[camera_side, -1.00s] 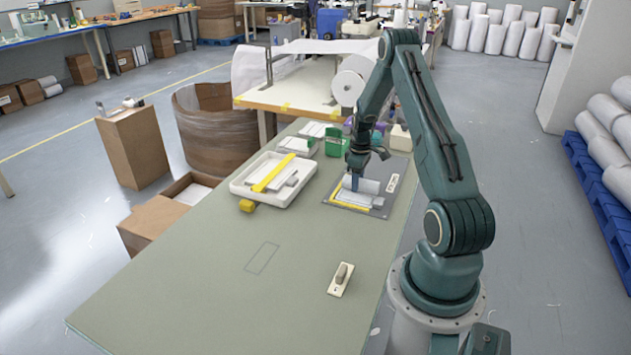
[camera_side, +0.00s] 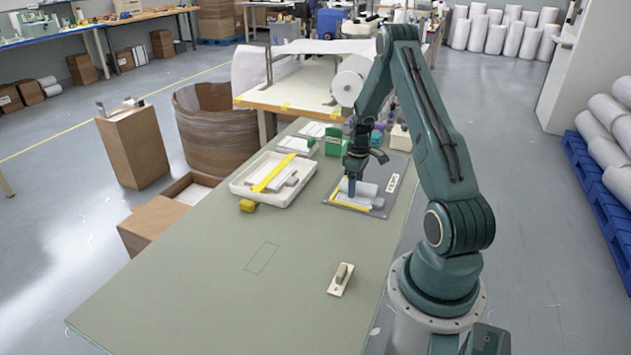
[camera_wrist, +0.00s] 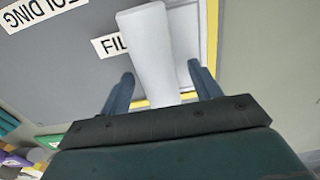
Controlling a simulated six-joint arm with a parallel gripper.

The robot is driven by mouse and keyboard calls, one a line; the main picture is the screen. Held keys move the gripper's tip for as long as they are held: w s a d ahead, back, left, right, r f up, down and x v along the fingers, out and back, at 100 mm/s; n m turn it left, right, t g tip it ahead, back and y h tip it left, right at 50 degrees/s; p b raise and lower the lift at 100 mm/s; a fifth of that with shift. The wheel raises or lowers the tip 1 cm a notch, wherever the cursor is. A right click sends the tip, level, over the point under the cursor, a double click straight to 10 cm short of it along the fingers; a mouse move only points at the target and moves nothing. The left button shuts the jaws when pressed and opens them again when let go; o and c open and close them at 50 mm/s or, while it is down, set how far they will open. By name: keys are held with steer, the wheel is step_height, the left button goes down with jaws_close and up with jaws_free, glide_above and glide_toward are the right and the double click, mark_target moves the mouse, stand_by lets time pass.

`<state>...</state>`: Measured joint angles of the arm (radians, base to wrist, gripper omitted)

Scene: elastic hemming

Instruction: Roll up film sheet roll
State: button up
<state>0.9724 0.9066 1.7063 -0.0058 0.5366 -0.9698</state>
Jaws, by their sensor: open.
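A white film roll (camera_side: 363,188) lies on the grey mat (camera_side: 390,170) at the far right of the green table, inside a yellow-edged area. In the wrist view the roll (camera_wrist: 147,50) is a pale cylinder that runs between my two blue fingertips. My gripper (camera_side: 352,187) is low over the left end of the roll in the side view. In the wrist view my gripper (camera_wrist: 158,85) is open, with one finger on each side of the roll and visible gaps. A label reading "FIL" (camera_wrist: 110,45) is partly covered by the roll.
A white tray (camera_side: 240,188) with a yellow strip and pale pieces stands left of the mat. A green box (camera_side: 334,141) stands behind. The table's near half (camera_side: 190,270) is mostly clear, apart from a small switch-like plate (camera_side: 341,279).

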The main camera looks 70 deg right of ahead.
steer(key=shift+r, duration=0.1)
step_height(320, 180, up, 14)
steer(key=shift+f, duration=0.2)
stand_by(0.5)
steer(key=shift+w+r, duration=0.1)
steer(key=w+a+r+t+h, duration=0.1)
steer(key=w+a+r, duration=0.1)
steer(key=a+r, duration=0.75)
steer(key=w+a+r+t, duration=0.1)
steer(key=w+a+r, duration=0.1)
steer(key=a+r, duration=0.8)
steer(key=s+a+t, duration=0.1)
steer(key=s+a, duration=0.6)
steer(key=a, duration=0.3)
steer(key=s+a+t+y, duration=0.1)
steer(key=s+a+t, duration=0.1)
steer(key=s+a, duration=0.5)
steer(key=a, duration=0.3)
steer(key=shift+a+t, duration=0.3)
steer(key=shift+a, duration=0.1)
